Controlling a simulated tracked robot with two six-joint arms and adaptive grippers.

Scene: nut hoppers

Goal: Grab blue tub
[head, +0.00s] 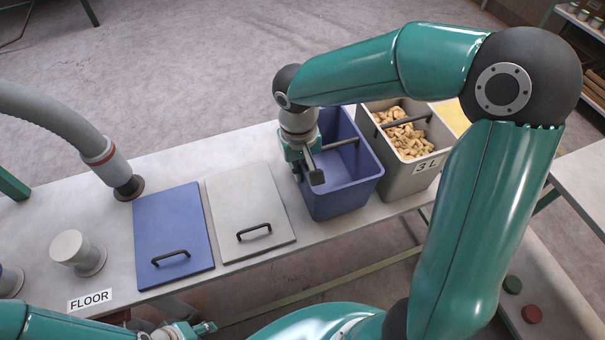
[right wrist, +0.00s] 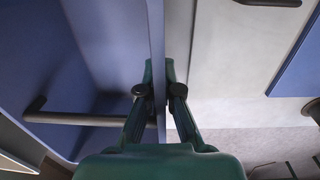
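The blue tub (head: 342,190) stands upright on the table, with a dark bar handle across its top; its inside looks empty where visible. My right gripper (head: 312,172) points down at the tub's left wall. In the right wrist view the tub's wall (right wrist: 156,30) runs between the two fingers (right wrist: 159,85), one inside and one outside. The fingertips sit close against both faces, and the gripper looks shut on the wall. My left gripper (head: 204,328) is at the bottom edge, partly cut off; its opening is unclear.
A grey tub (head: 408,187) marked 3 L, full of tan pieces, stands right of the blue tub. A pale lid (head: 250,215) and a blue lid (head: 174,235) lie to the left. A grey hose (head: 60,120) reaches the table's far left.

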